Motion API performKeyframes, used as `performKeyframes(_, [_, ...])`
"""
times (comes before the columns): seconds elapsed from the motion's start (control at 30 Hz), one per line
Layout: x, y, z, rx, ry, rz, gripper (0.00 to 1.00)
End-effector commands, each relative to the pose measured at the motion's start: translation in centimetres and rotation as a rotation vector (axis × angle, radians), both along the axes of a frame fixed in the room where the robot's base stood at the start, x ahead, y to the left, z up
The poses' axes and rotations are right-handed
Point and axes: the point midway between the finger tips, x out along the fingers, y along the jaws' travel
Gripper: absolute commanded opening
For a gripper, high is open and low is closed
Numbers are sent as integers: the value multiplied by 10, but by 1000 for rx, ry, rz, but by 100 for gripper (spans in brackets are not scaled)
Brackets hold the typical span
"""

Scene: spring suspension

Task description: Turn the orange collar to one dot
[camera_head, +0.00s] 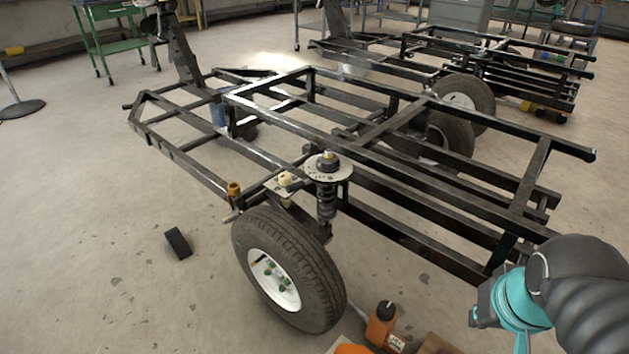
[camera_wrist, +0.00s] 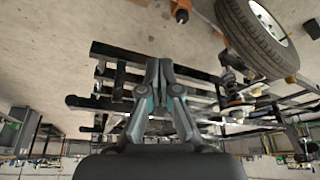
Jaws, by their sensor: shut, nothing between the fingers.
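A small orange-brown collar-like piece (camera_head: 234,189) stands upright on the near side of the black frame, left of the wheel. I cannot be sure that it is the task's collar, and no dots can be made out. A shock strut (camera_head: 327,198) with a round pale plate on top stands behind the wheel; the small knob (camera_head: 328,158) above the plate is dark and yellowish. My gripper (camera_wrist: 160,64) is shut and empty in the wrist view, with the upside-down frame beyond it. The strut and wheel lie to its right there, apart from the fingers.
The white-rimmed wheel (camera_head: 288,270) stands at the near side of the black frame (camera_head: 400,180). A dark block (camera_head: 178,243) lies on open floor to the left. My arm is at the lower right.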

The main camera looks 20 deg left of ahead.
Motion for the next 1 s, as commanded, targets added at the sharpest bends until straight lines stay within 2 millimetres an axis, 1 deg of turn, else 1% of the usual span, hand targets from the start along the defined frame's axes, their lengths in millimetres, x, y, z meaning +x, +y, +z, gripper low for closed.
performKeyframes(0.03, [5,5,-19,-8,48,24,0])
performKeyframes(0.17, [23,14,-51,-49,118,85,0])
performKeyframes(0.27, [46,22,-74,-76,122,111,0])
performKeyframes(0.47, [103,47,-121,-85,51,96,0])
performKeyframes(0.5, [116,54,-130,-76,26,86,0])
performKeyframes(0.57, [136,66,-144,-54,-16,69,0])
performKeyframes(0.6, [148,76,-153,-32,-44,54,0])
performKeyframes(0.67, [168,93,-166,13,-93,33,0])
performKeyframes(0.7, [181,105,-174,53,-127,16,0])
performKeyframes(0.77, [198,125,-185,126,-172,-7,0])
performKeyframes(0.8, [208,139,-190,181,-201,-25,0])
performKeyframes(0.93, [234,185,-198,398,-269,-83,0])
performKeyframes(1.0, [244,208,-194,536,-289,-117,0])
